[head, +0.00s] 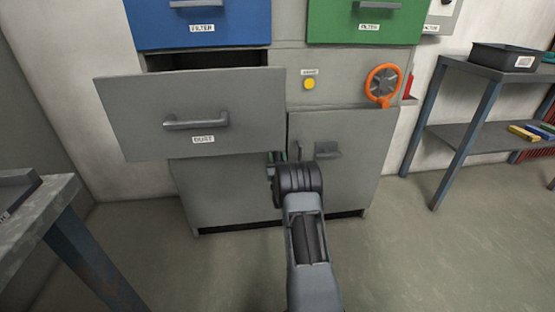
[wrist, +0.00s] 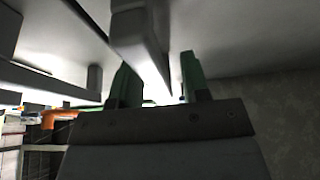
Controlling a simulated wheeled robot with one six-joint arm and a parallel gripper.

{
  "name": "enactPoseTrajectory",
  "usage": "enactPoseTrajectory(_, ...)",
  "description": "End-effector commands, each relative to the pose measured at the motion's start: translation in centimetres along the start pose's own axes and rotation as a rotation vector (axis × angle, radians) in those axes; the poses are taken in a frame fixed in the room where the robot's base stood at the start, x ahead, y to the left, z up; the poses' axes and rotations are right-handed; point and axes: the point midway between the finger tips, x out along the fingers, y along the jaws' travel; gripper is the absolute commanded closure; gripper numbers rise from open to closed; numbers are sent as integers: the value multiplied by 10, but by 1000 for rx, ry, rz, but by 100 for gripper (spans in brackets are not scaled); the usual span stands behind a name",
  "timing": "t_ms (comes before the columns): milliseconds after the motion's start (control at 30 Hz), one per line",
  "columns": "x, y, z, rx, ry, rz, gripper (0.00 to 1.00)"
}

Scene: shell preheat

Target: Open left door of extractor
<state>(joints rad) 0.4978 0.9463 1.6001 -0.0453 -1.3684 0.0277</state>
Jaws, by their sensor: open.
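The extractor is a grey cabinet (head: 290,60) ahead in the head view. Its lower left front panel (head: 220,195) looks closed and is partly covered by the pulled-out drawer and my arm. No handle on it can be made out in the head view. The lower right door (head: 355,175) looks closed, with a grey handle (head: 328,151) near its upper left. My gripper (head: 276,157) is just left of that handle, mostly hidden by my wrist. In the wrist view my green fingers (wrist: 158,82) are apart, and a grey handle bar (wrist: 140,40) lies close to them; contact cannot be told.
The DUST drawer (head: 235,100) sticks out above my gripper. Blue (head: 200,25) and green (head: 365,22) filter drawers are higher up. An orange wheel (head: 382,85) is at right. A shelf (head: 480,75) stands right, a table (head: 40,215) left. Floor at right is clear.

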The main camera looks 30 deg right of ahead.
Motion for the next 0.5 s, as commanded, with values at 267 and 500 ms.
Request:
enactPoseTrajectory(267, 0, 0, 0, 0, 0, 0, 76)
enactPoseTrajectory(500, 0, 0, 0, 0, 0, 0, 99)
